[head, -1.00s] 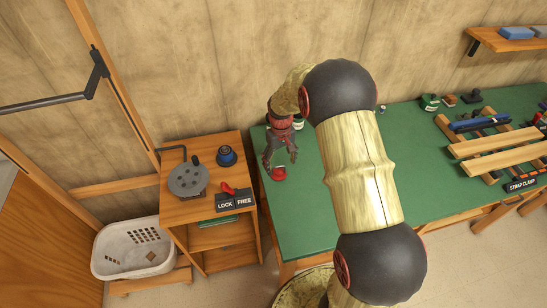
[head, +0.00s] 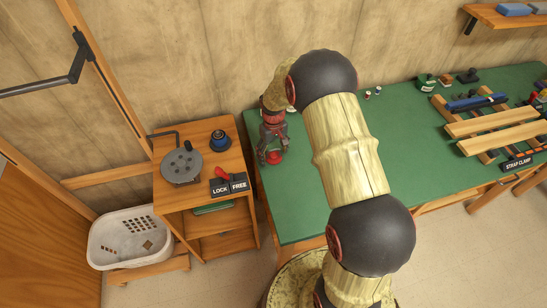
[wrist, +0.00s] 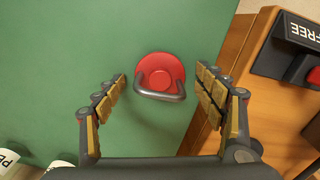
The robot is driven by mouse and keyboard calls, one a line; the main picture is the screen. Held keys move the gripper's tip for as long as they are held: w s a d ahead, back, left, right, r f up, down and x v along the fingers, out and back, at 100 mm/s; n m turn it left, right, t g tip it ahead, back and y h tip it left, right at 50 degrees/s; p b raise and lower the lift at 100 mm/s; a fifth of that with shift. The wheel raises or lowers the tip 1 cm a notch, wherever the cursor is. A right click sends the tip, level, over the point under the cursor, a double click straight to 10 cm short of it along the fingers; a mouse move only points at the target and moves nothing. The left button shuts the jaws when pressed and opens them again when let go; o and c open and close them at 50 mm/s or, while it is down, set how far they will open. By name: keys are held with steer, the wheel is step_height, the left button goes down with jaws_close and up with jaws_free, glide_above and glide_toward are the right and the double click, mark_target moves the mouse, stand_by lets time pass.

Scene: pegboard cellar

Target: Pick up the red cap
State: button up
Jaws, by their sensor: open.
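The red cap (wrist: 160,66) is a round red disc with a grey looped handle, lying on the green bench top (wrist: 60,60) near its edge. In the wrist view it sits between the two fingers of my gripper (wrist: 161,76), which is open and empty. The fingers stand apart on either side of it with gaps to both. In the head view the cap (head: 273,157) shows just under the fingers of my gripper (head: 272,148), partly covered by them.
A wooden cabinet (head: 218,171) with a LOCK/FREE switch (head: 228,184), a grey disc (head: 181,166) and a blue-black knob (head: 219,140) stands left of the bench. A white basket (head: 130,239) is on a low shelf. A clamp rack (head: 488,135) lies on the right.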

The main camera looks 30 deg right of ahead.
steer(key=shift+r, duration=0.1)
steer(key=shift+c, duration=0.2)
steer(key=c, duration=1)
